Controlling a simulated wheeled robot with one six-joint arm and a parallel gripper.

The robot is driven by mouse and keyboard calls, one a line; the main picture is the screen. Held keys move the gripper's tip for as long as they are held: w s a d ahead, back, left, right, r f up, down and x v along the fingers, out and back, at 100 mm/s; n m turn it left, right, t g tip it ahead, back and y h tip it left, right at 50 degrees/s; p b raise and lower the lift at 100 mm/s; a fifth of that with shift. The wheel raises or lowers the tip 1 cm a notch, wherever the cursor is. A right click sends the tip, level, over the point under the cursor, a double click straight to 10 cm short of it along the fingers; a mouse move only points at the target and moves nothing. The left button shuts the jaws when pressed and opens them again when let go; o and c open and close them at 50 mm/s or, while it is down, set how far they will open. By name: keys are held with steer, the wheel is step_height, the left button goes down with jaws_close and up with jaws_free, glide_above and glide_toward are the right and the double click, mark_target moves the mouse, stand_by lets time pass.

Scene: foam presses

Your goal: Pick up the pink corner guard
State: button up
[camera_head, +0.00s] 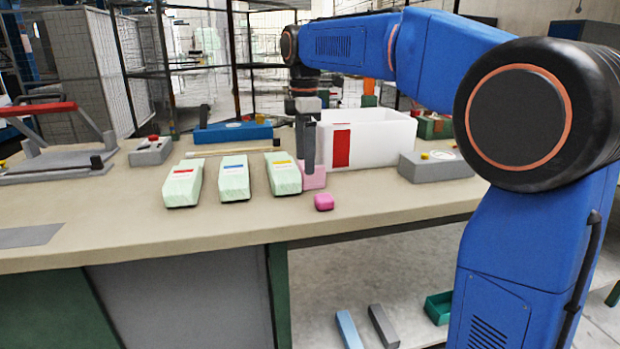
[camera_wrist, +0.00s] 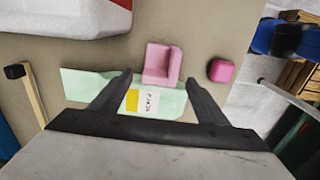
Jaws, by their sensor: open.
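The pink corner guard (camera_head: 315,179) stands on the bench, partly hidden behind my gripper (camera_head: 309,168) in the head view. In the wrist view the corner guard (camera_wrist: 157,63) is an L-shaped pink piece just beyond my open fingertips (camera_wrist: 158,79), roughly centred between them. Nothing is held. I cannot tell the exact height of the fingers above it. A smaller, deeper pink block (camera_head: 323,201) lies nearer the bench's front edge; it also shows in the wrist view (camera_wrist: 221,70), right of the guard.
A pale green pack with a yellow label (camera_head: 283,174) lies just left of the guard, with two similar packs further left. A white bin (camera_head: 375,138) with a red panel stands behind. A grey box (camera_head: 436,166) sits at right. The bench front (camera_head: 240,228) is mostly clear.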

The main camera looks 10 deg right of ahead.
steer(key=shift+f, duration=2.45)
steer(key=c, duration=1.1)
